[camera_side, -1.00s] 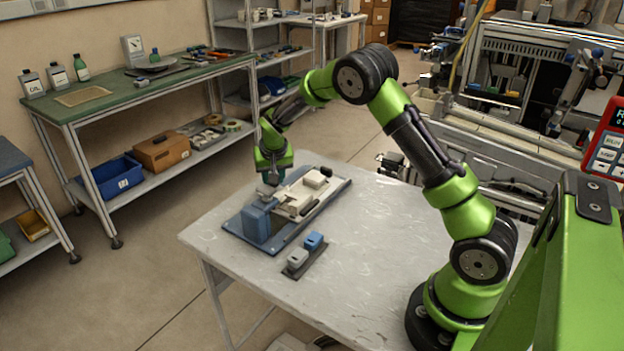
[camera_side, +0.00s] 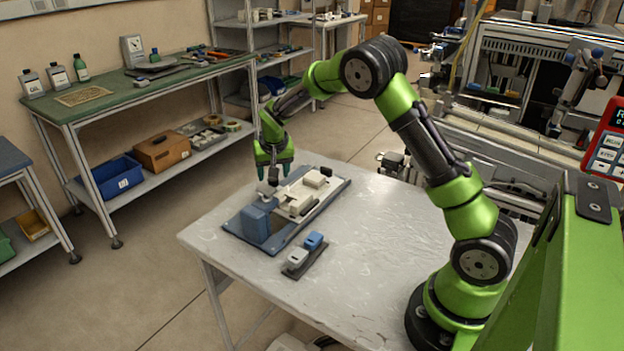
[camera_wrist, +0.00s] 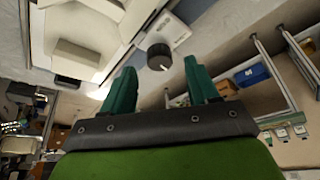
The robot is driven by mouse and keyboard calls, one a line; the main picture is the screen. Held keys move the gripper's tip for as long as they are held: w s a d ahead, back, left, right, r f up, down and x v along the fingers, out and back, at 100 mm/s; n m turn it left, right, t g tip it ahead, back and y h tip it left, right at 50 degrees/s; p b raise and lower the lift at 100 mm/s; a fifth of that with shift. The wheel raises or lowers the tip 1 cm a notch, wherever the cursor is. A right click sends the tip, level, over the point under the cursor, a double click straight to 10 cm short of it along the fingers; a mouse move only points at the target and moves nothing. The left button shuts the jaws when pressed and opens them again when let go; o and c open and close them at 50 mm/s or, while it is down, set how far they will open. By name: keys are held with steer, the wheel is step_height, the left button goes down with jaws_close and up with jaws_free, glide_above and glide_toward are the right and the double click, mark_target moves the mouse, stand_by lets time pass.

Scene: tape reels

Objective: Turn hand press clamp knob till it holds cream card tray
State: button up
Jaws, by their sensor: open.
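The hand press has a blue base with a blue block (camera_side: 257,222) at its near end. Its dark round clamp knob (camera_wrist: 158,57) shows in the wrist view with a pale mark on its face; in the side view it is small beneath my gripper. The cream card tray (camera_side: 296,197) appears to be the pale body beside the knob, and it also seems to show at the upper left of the wrist view (camera_wrist: 84,52). My gripper (camera_side: 274,172) is open and empty above the knob, its teal fingertips apart on either side. Contact between clamp and tray cannot be made out.
A small dark strip with a grey block (camera_side: 297,260) and a blue block (camera_side: 313,241) lies in front of the press. The grey table (camera_side: 380,230) is clear to the right. A green-topped bench (camera_side: 110,98) stands behind at left.

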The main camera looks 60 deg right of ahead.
steer(key=v, duration=1.4)
steer(key=shift+r, duration=0.2)
steer(key=shift+a, duration=0.1)
steer(key=w+d+f+n, duration=0.1)
steer(key=f+n, duration=0.1)
steer(key=f, duration=0.3)
steer(key=w+d+f+n+y, duration=0.1)
steer(key=w+d+f+n, duration=0.1)
steer(key=f, duration=0.3)
steer(key=w+d+f+n+t+y, duration=0.1)
steer(key=w+f+n, duration=0.1)
steer(key=f, duration=0.3)
steer(key=shift+d+f, duration=0.25)
steer(key=shift+f, duration=0.15)
steer(key=shift+c, duration=0.3)
